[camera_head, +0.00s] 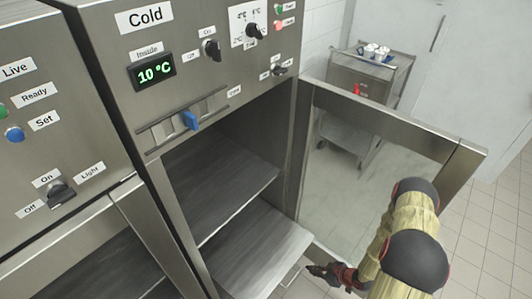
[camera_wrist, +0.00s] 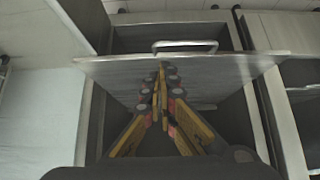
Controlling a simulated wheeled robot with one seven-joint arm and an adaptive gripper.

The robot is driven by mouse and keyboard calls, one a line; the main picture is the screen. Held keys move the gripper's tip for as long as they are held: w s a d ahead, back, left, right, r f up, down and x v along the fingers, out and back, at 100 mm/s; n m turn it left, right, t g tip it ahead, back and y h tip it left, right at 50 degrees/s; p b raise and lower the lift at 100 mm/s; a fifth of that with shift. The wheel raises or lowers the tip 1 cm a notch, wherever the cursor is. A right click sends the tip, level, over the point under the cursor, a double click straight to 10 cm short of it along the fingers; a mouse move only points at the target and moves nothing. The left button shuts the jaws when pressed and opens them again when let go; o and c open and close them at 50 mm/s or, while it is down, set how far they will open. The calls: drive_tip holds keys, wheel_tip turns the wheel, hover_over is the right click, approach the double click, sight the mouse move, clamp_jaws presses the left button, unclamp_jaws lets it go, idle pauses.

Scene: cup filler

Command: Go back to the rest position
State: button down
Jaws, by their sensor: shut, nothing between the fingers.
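My gripper (camera_head: 318,270) is low at the lower right of the head view, just right of the lower shelf's front edge. Its fingers are together and hold nothing. In the wrist view the closed fingertips (camera_wrist: 162,72) point toward the metal shelf (camera_wrist: 205,68) with a bar handle (camera_wrist: 185,45). I cannot tell whether they touch it. In the head view this lower shelf (camera_head: 255,255) sticks out of the cabinet labelled Cold, and its handle (camera_head: 291,275) is at the front corner.
The cabinet's glass door (camera_head: 375,135) stands open to the right, behind my arm. An upper shelf (camera_head: 225,185) sits inside the cabinet. A display (camera_head: 154,71) reads 10 °C above a blue slider (camera_head: 190,120). A cart (camera_head: 365,75) with white cups (camera_head: 375,50) stands behind. Tiled floor is clear at right.

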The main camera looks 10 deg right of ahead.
drive_tip(key=s+d+f+m+g+h, duration=0.1)
drive_tip(key=s+d+m+g, duration=0.15)
drive_tip(key=s, duration=0.35)
drive_tip(key=s+d+f+m+g+h, duration=0.1)
drive_tip(key=s+d+f+g+h, duration=0.1)
drive_tip(key=s+d+g, duration=0.3)
drive_tip(key=s+d+r+m+g+h, duration=0.1)
drive_tip(key=d+r+m, duration=0.1)
drive_tip(key=r, duration=0.7)
drive_tip(key=d+r+m+g+h, duration=0.1)
drive_tip(key=d+r+m, duration=0.1)
drive_tip(key=r, duration=0.7)
drive_tip(key=w+a+r+m, duration=0.1)
drive_tip(key=a+r, duration=0.3)
drive_tip(key=r, duration=0.8)
drive_tip(key=a+r+m, duration=0.1)
drive_tip(key=a+r, duration=0.2)
drive_tip(key=r, duration=0.8)
drive_tip(key=s+a+r+n+t, duration=0.1)
drive_tip(key=a+r+t, duration=0.3)
drive_tip(key=a+r, duration=0.4)
drive_tip(key=s+a+r+n+t, duration=0.1)
drive_tip(key=a+r+t, duration=0.3)
drive_tip(key=a+r, duration=0.5)
wheel_tip(320, 180, up, 8)
drive_tip(key=shift+a, duration=0.15)
